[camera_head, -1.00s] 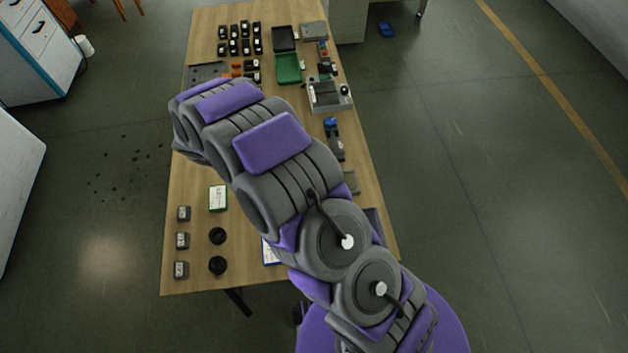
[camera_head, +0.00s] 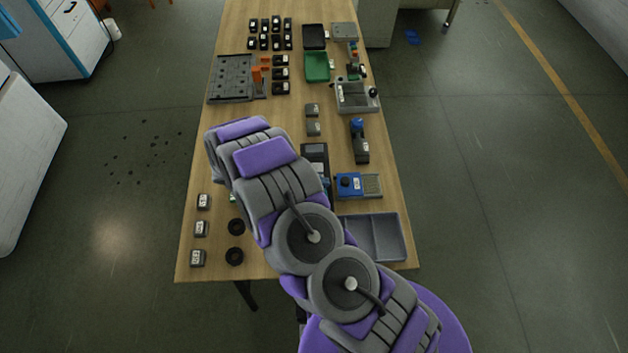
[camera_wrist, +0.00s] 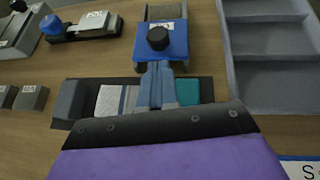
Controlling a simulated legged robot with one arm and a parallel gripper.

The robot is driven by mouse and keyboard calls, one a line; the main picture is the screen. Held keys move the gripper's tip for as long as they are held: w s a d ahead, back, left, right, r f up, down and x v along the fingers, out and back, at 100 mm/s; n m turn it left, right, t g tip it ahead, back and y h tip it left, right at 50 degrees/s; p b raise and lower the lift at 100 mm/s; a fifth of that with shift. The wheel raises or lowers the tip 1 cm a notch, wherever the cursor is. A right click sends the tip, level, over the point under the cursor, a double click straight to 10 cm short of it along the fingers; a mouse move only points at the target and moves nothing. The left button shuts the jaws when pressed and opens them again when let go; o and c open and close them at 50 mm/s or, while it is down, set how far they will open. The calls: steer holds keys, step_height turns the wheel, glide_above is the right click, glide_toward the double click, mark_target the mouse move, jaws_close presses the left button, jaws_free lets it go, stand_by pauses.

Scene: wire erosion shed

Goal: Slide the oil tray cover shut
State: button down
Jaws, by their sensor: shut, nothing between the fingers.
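A blue cover (camera_wrist: 176,42) with a black round knob (camera_wrist: 158,38) sits over the near part of a grey tray (camera_wrist: 165,11); the tray's far part lies uncovered. I take this for the oil tray, but its label is too blurred to read. In the head view the blue cover (camera_head: 347,186) is at the left and the grey tray (camera_head: 372,186) shows to its right. My gripper (camera_wrist: 155,68) is shut and empty, its tips at or just above the cover's near edge. Contact cannot be told. My arm hides the gripper in the head view.
A dark holder (camera_wrist: 67,103) with light and teal pieces lies under my fingers. A grey divided bin (camera_wrist: 262,55) is right of the cover. A blue-knobbed device (camera_head: 359,145) and a grey box with a black knob (camera_head: 356,96) stand farther back.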

mark_target(352, 187)
steer(key=shift+w+d+f, duration=0.1)
steer(key=shift+d+f, duration=0.15)
steer(key=shift+f, duration=0.1)
steer(key=shift+d+f, duration=0.2)
steer(key=shift+d, duration=0.05)
steer(key=d, duration=0.3)
steer(key=shift+w+d+f, duration=0.1)
steer(key=shift+d, duration=0.2)
steer(key=shift+a, duration=0.75)
steer(key=d+p, duration=0.3)
steer(key=d, duration=0.3)
steer(key=shift+d, duration=0.5)
